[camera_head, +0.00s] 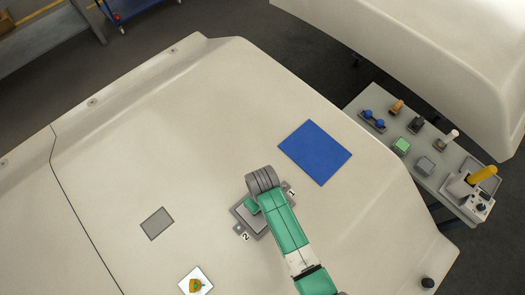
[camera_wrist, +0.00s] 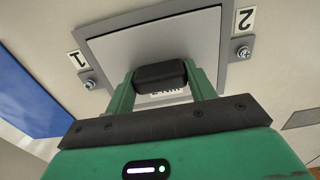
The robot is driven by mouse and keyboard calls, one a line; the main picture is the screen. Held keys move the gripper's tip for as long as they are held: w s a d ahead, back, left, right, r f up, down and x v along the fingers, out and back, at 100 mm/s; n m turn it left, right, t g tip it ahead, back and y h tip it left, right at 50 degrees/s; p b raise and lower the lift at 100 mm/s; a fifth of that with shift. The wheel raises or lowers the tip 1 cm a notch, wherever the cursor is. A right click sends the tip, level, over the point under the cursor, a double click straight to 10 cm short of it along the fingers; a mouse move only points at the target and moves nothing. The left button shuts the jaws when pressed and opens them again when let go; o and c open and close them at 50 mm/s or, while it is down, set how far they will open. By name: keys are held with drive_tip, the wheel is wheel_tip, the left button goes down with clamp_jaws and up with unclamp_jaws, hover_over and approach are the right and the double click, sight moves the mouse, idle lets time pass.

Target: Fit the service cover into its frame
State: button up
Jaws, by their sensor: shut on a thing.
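The service cover (camera_wrist: 150,45) is a light grey plate with a black grip block (camera_wrist: 160,74) and a partly hidden printed label. My gripper (camera_wrist: 160,84) has its two green fingers shut on the grip block. The grey frame (camera_wrist: 137,16) surrounds the cover, with a screw tab beside label 1 and another beside label 2. I cannot tell whether the cover lies fully seated or slightly above the frame. In the head view, my gripper (camera_head: 253,207) is over the frame (camera_head: 238,228) and hides part of the cover (camera_head: 247,217).
A blue mat (camera_head: 315,152) lies up and right of the frame on the pale panel. A grey square (camera_head: 157,223) and a white card with a sticker (camera_head: 195,282) lie to the left. A grey side table (camera_head: 410,140) with several small parts stands at right.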

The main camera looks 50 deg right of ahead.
drive_tip(key=shift+f, duration=0.25)
drive_tip(key=o, duration=1.1)
drive_tip(key=shift+o, duration=0.2)
drive_tip(key=shift+r, duration=0.1)
wheel_tip(320, 180, up, 8)
drive_tip(key=shift+f, duration=0.15)
